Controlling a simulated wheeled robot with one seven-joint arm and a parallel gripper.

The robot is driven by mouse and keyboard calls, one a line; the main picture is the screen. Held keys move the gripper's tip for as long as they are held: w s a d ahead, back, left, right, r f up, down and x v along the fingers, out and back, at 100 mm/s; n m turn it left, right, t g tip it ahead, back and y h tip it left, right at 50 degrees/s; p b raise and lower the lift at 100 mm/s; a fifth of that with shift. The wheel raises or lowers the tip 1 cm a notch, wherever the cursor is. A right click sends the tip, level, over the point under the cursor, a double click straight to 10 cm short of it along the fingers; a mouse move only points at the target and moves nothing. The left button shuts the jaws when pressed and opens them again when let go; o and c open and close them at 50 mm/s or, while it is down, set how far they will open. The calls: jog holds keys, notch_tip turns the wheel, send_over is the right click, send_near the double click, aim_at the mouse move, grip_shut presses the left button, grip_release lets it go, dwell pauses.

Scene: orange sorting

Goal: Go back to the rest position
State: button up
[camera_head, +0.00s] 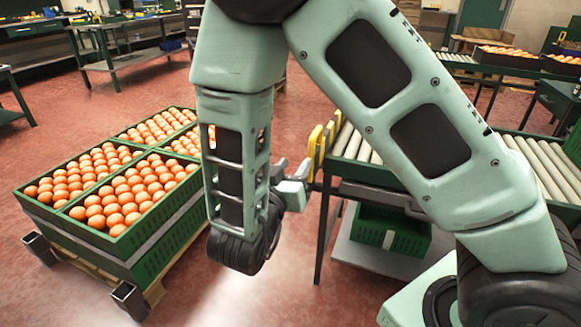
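My arm fills the middle of the head view, bent down from the top and over to the right. My gripper (302,178) shows only in part, as grey pieces behind the lower forearm at the near left end of the roller conveyor (360,186). Yellow upright pieces stand just above it at the conveyor's end; I cannot tell whether they touch it. The fingertips are too hidden to tell open from shut, and no orange is seen in them. Oranges (112,203) fill the green crates (150,243) to the left of my arm.
The crates stand on a wooden pallet (157,292) with dark corner blocks. A green crate (390,231) is on the shelf under the conveyor. More oranges (507,51) lie in trays at the back right. Workbenches (125,57) stand at the back left. Red floor is open between them and the pallet.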

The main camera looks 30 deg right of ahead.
jog(key=shift+s+a, duration=0.3)
jog(key=shift+a, duration=0.05)
dwell(0.3)
